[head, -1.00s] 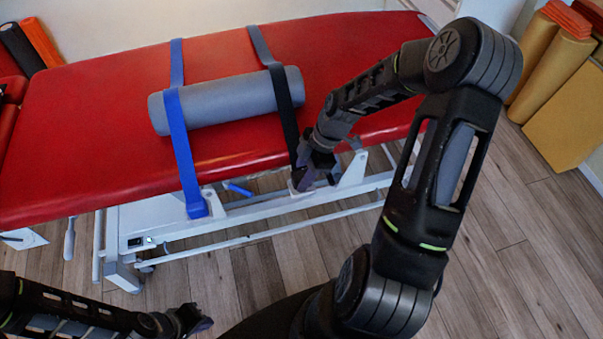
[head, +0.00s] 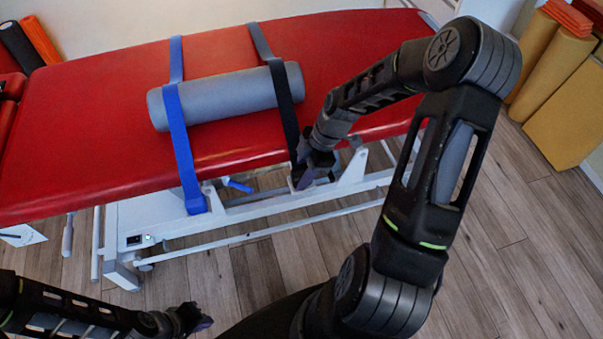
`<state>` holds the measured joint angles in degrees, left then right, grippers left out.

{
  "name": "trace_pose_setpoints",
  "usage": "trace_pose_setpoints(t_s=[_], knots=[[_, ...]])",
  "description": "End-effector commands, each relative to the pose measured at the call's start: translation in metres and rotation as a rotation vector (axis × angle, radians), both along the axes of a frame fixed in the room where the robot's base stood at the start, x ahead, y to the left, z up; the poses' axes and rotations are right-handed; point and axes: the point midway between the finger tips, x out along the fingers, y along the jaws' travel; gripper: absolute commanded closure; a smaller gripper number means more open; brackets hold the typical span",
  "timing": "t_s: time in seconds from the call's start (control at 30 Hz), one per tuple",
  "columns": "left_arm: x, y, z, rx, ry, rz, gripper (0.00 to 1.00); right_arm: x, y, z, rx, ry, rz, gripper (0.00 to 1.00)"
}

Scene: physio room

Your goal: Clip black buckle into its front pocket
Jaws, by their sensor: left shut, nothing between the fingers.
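The black strap (head: 287,110) runs over the grey roller (head: 230,95) and down the front edge of the red couch. Its lower end meets my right gripper (head: 303,180), beside the white frame rail under the couch. The black buckle and its front pocket are hidden behind the gripper or too small to make out. I cannot tell whether the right fingers are shut on the buckle. The blue strap (head: 180,140) hangs to the left, with its blue buckle (head: 196,204) at the white rail. My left gripper (head: 203,320) is shut and empty, low over the floor.
The red couch (head: 90,110) stands on a white frame (head: 160,215). A blue lever (head: 238,186) sticks out between the two straps. Yellow mats (head: 570,110) lean at the right wall. The wooden floor in front is clear.

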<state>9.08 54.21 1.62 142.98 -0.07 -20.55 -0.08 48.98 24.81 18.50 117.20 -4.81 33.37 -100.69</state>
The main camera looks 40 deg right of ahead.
Motion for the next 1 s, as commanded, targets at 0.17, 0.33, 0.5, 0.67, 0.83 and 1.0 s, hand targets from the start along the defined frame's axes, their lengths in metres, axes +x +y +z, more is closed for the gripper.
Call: trace_pose_setpoints(t_s=[0.17, 0.33, 0.5, 0.67, 0.83, 1.0], knots=[[0.000, 0.000, -0.003, 0.000, 0.000, 0.000, 1.00, -0.007, -0.002, -0.004, 0.001, 0.011, 0.002, 0.39], [0.000, 0.000, 0.000, 0.000, 0.000, 0.000, 1.00, -0.010, -0.010, 0.019, -0.002, 0.008, -0.001, 0.39], [0.000, 0.000, 0.004, 0.000, 0.000, 0.000, 1.00, -0.012, -0.020, 0.050, -0.005, 0.000, -0.001, 0.39], [0.000, 0.000, 0.005, 0.000, 0.000, 0.000, 1.00, -0.014, -0.026, 0.069, -0.005, -0.003, -0.001, 0.39], [0.000, 0.000, 0.005, 0.000, 0.000, 0.001, 1.00, -0.014, -0.027, 0.075, -0.003, -0.003, -0.001, 0.39], [0.000, 0.000, 0.005, 0.000, 0.000, 0.000, 1.00, -0.014, -0.026, 0.075, -0.003, -0.005, 0.000, 0.39]])
